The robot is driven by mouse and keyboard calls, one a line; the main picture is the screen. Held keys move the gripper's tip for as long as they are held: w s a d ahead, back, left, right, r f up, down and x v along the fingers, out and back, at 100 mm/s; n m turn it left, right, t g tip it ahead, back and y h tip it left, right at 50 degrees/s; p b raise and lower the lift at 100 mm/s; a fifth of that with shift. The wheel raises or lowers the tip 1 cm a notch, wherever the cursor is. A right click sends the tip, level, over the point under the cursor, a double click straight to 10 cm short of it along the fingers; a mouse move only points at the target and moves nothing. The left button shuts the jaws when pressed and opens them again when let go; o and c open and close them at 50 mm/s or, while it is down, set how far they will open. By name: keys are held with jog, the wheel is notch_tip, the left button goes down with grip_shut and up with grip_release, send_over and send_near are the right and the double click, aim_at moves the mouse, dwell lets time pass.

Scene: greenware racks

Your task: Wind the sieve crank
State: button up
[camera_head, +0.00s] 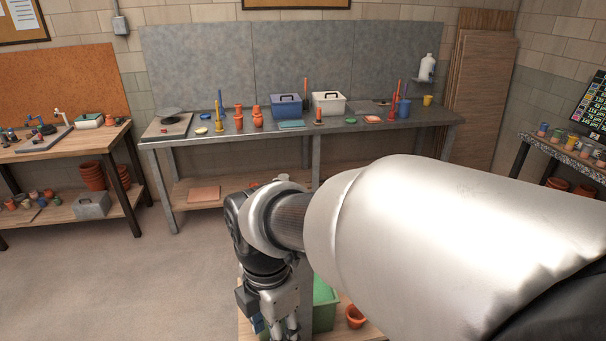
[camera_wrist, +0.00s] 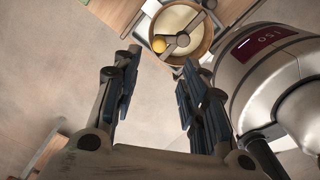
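In the wrist view, a round sieve with a wooden-coloured rim (camera_wrist: 208,38) and a pale inside is at the top, right of centre. Grey crank bars (camera_wrist: 182,40) cross its middle, and a yellow knob (camera_wrist: 158,45) sits toward its left side. My gripper (camera_wrist: 160,78) is open, with its two dark fingers wide apart and nothing between them. The sieve and the knob lie beyond the fingertips, apart from them. In the head view my gripper (camera_head: 280,328) points down at the bottom edge, partly cut off; I cannot make out the sieve there.
A green bin (camera_head: 325,305) and a terracotta pot (camera_head: 355,316) stand beside my gripper, partly behind my arm. A long grey workbench (camera_head: 375,131) with boxes and pots runs along the back wall. Bare floor (camera_head: 130,285) is open on the left.

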notch_tip(320, 180, down, 13)
jog(key=b, duration=0.3)
jog(key=shift+r, duration=0.2)
jog(key=shift+c, duration=0.5)
grip_shut()
